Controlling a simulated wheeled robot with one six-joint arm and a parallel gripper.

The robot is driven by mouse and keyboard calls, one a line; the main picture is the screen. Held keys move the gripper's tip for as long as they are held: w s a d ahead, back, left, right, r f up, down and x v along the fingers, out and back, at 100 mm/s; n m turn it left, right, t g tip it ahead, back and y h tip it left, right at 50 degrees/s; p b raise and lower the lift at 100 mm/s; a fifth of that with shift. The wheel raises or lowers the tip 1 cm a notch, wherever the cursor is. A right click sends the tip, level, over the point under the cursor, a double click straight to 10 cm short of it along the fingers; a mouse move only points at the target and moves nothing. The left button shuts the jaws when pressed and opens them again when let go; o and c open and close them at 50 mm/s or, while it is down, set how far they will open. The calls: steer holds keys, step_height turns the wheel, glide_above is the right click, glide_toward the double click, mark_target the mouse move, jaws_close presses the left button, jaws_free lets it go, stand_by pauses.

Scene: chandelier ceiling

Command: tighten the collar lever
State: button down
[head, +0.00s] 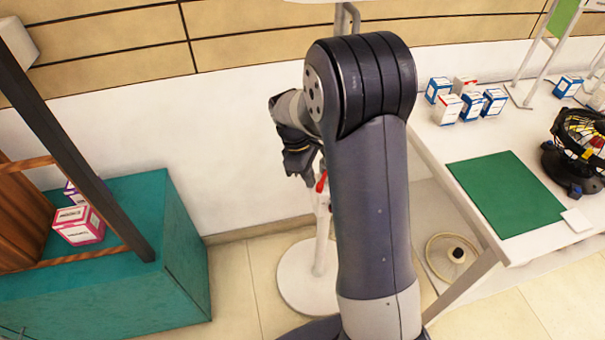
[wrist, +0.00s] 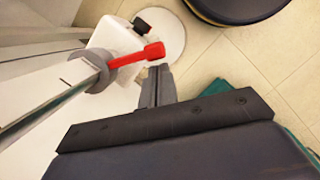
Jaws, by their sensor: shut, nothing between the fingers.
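The red collar lever (wrist: 138,56) sticks out to the right from a grey collar (wrist: 100,70) around a pale pole (wrist: 40,115) in the wrist view. In the head view the lever (head: 321,183) is a small red spot beside my gripper, and my arm hides much of the pole. My gripper (wrist: 160,70) is shut and empty. In the wrist view its fingertips appear just below the wide end of the lever; I cannot tell whether they touch it. In the head view my gripper (head: 305,177) points down beside the pole.
The pole's round white base (head: 300,290) stands on the tiled floor. A teal cabinet (head: 183,250) with a pink box (head: 78,225) is on the left. A white table (head: 440,145) with a green mat (head: 505,193) and several small boxes is on the right.

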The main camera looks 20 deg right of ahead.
stand_by(0.4)
steer(key=shift+s+d+n, duration=0.2)
steer(key=shift+n, duration=0.2)
steer(key=shift+s+d+p, duration=0.1)
steer(key=shift+s+p, duration=0.05)
steer(key=shift+p, duration=0.15)
steer(key=shift+s+d+r+n+t+p, duration=0.1)
steer(key=shift+s+d+n+t+p, duration=0.45)
steer(key=shift+n, duration=0.75)
steer(key=s+d+n+t+p, duration=0.1)
steer(key=d+n+p, duration=0.4)
steer(key=n, duration=0.3)
steer(key=shift+s+d+n+t+p, duration=0.3)
steer(key=shift+s+d+t, duration=0.1)
steer(key=shift+d, duration=0.1)
